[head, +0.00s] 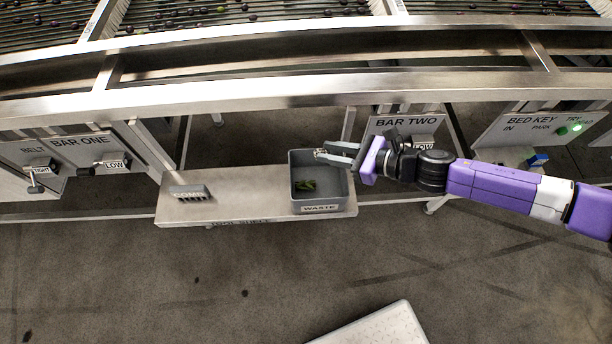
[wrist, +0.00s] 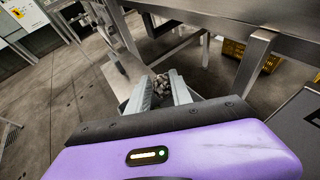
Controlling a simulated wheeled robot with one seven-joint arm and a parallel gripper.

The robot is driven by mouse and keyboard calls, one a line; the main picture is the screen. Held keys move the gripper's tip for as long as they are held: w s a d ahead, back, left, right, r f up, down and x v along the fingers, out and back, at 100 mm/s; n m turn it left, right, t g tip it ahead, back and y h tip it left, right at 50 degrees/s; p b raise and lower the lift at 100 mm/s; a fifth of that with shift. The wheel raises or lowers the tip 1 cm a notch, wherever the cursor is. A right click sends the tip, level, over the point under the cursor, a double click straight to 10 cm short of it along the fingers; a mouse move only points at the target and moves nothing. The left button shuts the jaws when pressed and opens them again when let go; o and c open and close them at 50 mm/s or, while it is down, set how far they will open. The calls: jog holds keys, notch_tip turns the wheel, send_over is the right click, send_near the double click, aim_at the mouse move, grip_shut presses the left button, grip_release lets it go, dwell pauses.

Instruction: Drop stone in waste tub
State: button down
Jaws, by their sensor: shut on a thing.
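The grey waste tub (head: 320,208), labelled WASTE, stands on the right end of a low metal shelf. Green leafy bits (head: 306,186) lie on its floor. My gripper (head: 320,154) reaches in from the right, its fingertips over the back part of the tub's opening. It is shut on a small greyish stone (wrist: 172,82), which shows between the fingertips in the wrist view. In the head view the stone is a small pale spot at the fingertips.
A comb (head: 189,192) lies on the left of the shelf (head: 240,205). Behind stand the BAR ONE panel (head: 82,150), the BAR TWO panel (head: 404,124) and the BED KEY panel (head: 540,125), under a long metal rail (head: 300,88). The floor in front is mostly clear.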

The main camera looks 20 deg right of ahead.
jog(key=shift+f+b, duration=2.25)
jog(key=shift+f, duration=0.7)
jog(key=c, duration=1.1)
grip_release()
jog(key=b+v, duration=0.1)
jog(key=v, duration=0.6)
jog(key=shift+s+d+r, duration=0.2)
jog(key=shift+s+r, duration=0.05)
jog(key=shift+r, duration=0.05)
